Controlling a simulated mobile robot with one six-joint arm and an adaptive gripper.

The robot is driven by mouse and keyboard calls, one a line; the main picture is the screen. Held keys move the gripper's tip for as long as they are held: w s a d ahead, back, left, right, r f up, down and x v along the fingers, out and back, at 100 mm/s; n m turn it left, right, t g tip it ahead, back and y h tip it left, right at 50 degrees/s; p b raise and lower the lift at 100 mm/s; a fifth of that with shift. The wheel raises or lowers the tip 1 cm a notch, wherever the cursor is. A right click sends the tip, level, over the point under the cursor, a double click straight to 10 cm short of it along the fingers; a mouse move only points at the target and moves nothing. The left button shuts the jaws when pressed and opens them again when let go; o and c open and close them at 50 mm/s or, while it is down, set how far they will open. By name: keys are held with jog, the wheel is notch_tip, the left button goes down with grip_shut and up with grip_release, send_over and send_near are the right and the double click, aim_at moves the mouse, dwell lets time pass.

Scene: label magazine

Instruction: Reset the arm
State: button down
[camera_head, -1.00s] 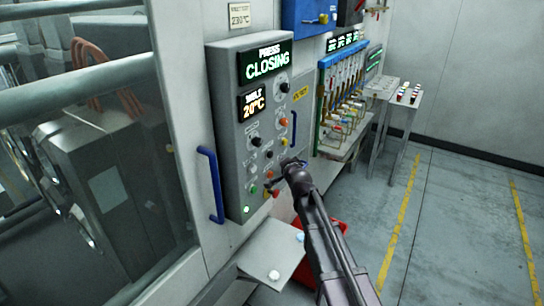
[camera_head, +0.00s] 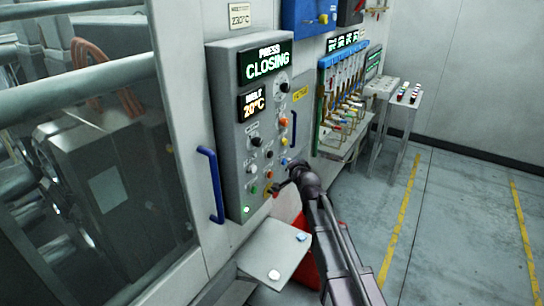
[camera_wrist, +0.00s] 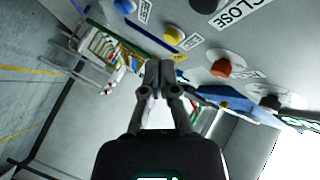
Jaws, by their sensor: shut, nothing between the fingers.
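My gripper (camera_wrist: 158,75) shows in the wrist view with its fingers together and nothing between them. In the head view my gripper (camera_head: 284,186) is beside the lower right of the grey control panel (camera_head: 229,150), near its lowest knobs. Whether it touches a knob cannot be told. The panel's upper display (camera_head: 265,62) reads PRESS CLOSING and the lower display (camera_head: 252,104) reads MELT 20°C. In the wrist view a yellow button (camera_wrist: 173,35) and an orange knob (camera_wrist: 221,68) are past the fingertips.
A blue door handle (camera_head: 211,185) sticks out left of the panel. A small shelf (camera_head: 270,250) and a red thing (camera_head: 306,262) are below my arm. A rack of tubes (camera_head: 345,95) and a side table (camera_head: 405,92) stand to the right. The floor at right is clear.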

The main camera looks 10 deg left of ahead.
jog(key=s+d+f+n+g+h, duration=0.2)
jog(key=s+d+f+g, duration=0.2)
jog(key=s+d, duration=0.6)
jog(key=s+d+f+n+g+h, duration=0.2)
jog(key=s+d+f+g, duration=0.3)
jog(key=s+d, duration=0.4)
jog(key=s+d+f+n+g+h, duration=0.2)
jog(key=s+d+f+g, duration=0.2)
jog(key=s+d, duration=0.6)
jog(key=shift+s+d+f+g+h, duration=0.3)
jog(key=shift+s+f+g+h, duration=0.1)
jog(key=shift+s+f, duration=0.25)
jog(key=shift+w+a, duration=0.1)
jog(key=shift+a, duration=0.05)
